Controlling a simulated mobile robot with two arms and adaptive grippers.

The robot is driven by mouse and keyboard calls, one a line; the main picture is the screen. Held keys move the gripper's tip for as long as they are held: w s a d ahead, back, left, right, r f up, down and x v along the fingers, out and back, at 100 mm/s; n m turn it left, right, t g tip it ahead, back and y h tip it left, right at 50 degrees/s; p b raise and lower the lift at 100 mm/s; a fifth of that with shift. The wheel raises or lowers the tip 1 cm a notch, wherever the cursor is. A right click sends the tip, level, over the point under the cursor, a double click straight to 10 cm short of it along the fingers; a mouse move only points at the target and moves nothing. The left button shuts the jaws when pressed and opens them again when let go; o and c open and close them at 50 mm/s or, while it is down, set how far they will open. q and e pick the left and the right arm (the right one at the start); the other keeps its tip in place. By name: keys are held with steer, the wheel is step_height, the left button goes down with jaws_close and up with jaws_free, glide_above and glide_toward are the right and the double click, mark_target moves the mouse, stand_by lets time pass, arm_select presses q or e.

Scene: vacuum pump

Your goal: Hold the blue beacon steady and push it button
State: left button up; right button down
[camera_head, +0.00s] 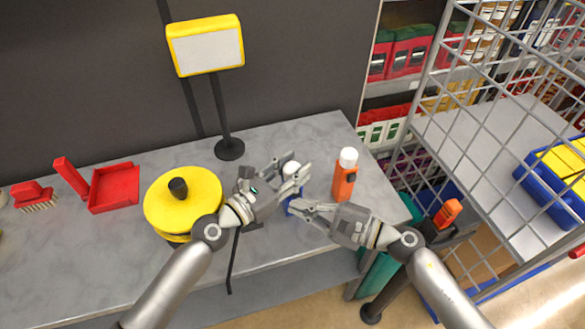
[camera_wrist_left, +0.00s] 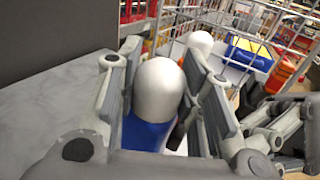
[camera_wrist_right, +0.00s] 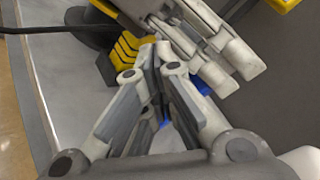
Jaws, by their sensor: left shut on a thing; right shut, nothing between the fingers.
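The blue beacon with a white domed top (camera_head: 291,168) stands on the grey table. In the left wrist view its white dome (camera_wrist_left: 160,88) and blue body (camera_wrist_left: 146,132) sit between the fingers. My left gripper (camera_head: 292,178) is shut around the beacon from the left. My right gripper (camera_head: 298,207) is shut and empty, its fingertips beside the lower blue part of the beacon. In the right wrist view a little blue (camera_wrist_right: 200,86) shows behind the right fingertips (camera_wrist_right: 155,55). I cannot tell whether they touch it. The beacon's button is hidden.
An orange beacon with a white top (camera_head: 345,175) stands just right of the blue one. A yellow round object (camera_head: 183,203), a sign on a stand (camera_head: 207,48) and a red dustpan (camera_head: 115,188) are on the table. A wire cage cart (camera_head: 470,130) is at the right.

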steer(key=shift+w+a, duration=0.15)
steer(key=shift+w, duration=0.5)
stand_by(0.3)
steer(key=shift+s, duration=0.7)
steer(key=shift+s+d, duration=0.1)
steer(key=shift+d, duration=0.1)
steer(key=s, duration=0.1)
steer(key=s+d, duration=0.1)
steer(key=s, duration=0.3)
steer(key=shift+s+d, duration=0.25)
steer(key=shift+d, duration=0.15)
arm_select(q)
steer(key=o, duration=1.2)
